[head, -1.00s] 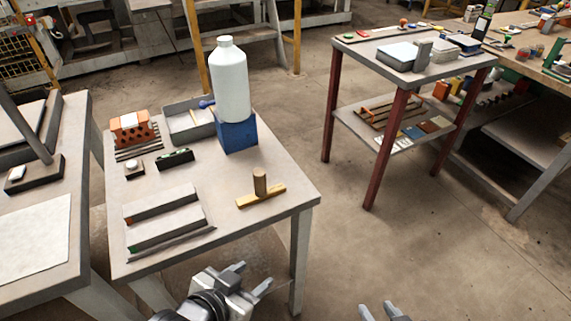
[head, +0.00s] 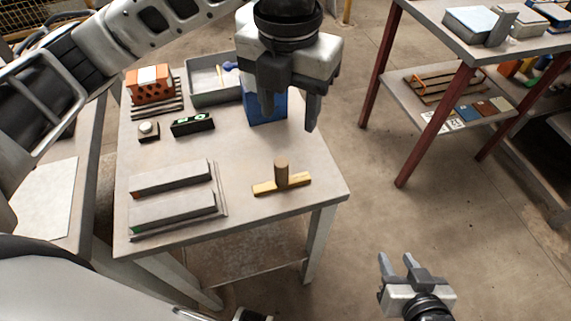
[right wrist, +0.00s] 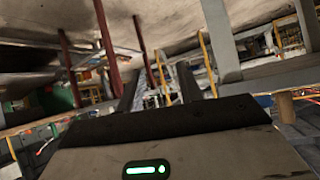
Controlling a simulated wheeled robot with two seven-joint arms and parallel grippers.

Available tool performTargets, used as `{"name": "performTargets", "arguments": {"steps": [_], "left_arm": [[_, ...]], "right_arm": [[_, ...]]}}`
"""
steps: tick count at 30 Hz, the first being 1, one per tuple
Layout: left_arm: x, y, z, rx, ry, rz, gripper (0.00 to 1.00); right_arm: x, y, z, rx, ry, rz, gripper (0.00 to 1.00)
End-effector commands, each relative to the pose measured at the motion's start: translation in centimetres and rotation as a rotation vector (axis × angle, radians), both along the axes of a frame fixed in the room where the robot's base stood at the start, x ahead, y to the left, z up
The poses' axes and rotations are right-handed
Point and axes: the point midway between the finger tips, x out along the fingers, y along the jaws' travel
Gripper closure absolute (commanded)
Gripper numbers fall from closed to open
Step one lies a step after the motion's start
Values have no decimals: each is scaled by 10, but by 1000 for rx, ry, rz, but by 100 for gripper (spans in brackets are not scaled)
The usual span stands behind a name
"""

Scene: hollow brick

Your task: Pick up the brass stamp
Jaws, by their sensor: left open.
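The brass stamp (head: 282,184) stands upright near the right front edge of the small table (head: 245,205). It has a flat yellow bar as base and a brown round handle. In the head view my left gripper (head: 290,121) points down above the table's back right, its two fingers apart with nothing between them. It appears above and behind the stamp, clear of it. My right gripper (head: 397,257) is low over the floor, right of the table, fingers apart and empty. Its fingers also show spread in the right wrist view (right wrist: 160,85).
A blue block (head: 264,111) is partly hidden behind my left gripper. A grey tray (head: 203,98), an orange hollow brick (head: 149,85), a black level (head: 192,125) and two long grey bars (head: 172,209) share the table. A red-legged table (head: 440,120) stands at right.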

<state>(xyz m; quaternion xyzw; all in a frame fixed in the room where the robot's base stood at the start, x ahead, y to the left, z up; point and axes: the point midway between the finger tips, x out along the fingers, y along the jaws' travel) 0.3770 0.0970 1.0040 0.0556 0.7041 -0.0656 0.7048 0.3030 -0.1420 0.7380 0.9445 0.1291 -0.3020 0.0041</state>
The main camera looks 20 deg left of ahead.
Motion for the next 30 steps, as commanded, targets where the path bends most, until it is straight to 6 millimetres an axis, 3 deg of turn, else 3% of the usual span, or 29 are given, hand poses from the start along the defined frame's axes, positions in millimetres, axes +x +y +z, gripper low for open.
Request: {"name": "performTargets", "arguments": {"steps": [4,15,23,30], "left_arm": [[-2,4,-17,22,7,-24,51],[-1,4,-90,17,4,-20,51],[-2,5,-109,17,2,-19,51],[-6,11,-145,17,4,-19,51]], "right_arm": [[0,0,-4,3,2,0,64],[-1,1,-7,17,-2,-2,64],[1,2,-3,22,-13,-3,64],[1,2,-5,27,-11,-6,64]]}}
